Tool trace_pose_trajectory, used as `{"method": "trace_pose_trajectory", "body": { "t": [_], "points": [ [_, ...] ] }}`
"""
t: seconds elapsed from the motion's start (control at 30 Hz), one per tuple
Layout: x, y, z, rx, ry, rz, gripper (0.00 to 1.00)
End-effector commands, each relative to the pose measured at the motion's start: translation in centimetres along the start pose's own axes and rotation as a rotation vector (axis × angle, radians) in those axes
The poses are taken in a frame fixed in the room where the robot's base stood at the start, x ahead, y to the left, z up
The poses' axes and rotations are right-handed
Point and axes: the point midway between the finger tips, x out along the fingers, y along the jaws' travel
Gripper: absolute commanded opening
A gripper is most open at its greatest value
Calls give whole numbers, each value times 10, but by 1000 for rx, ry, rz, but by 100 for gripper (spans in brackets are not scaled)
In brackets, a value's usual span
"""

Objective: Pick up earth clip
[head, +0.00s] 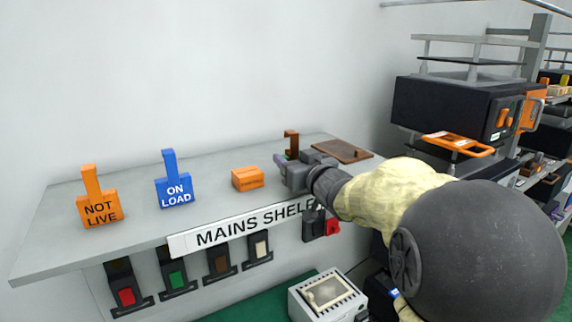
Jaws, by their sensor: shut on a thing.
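A brown, hook-shaped piece (291,139) stands up at the far side of my gripper, above the grey shelf. It looks like the earth clip, though no label on it can be read. My gripper (287,163) is shut on it, over the right half of the shelf. The gripper body hides the lower part of the clip, so I cannot tell whether it touches the shelf.
Black equipment (445,103) stands at right. Coloured switches hang below the shelf.

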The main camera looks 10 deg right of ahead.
Motion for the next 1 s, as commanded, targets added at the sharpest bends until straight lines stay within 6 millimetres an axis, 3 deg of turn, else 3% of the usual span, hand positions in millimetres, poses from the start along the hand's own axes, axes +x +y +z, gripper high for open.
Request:
{"method": "trace_pose_trajectory", "body": {
  "t": [0.5,0.7,1.0],
  "points": [
    [-123,0,1,-2,4,2,23],
    [-145,0,0,-1,2,-2,23],
    [-149,-1,0,1,0,-2,23]
  ]
}}
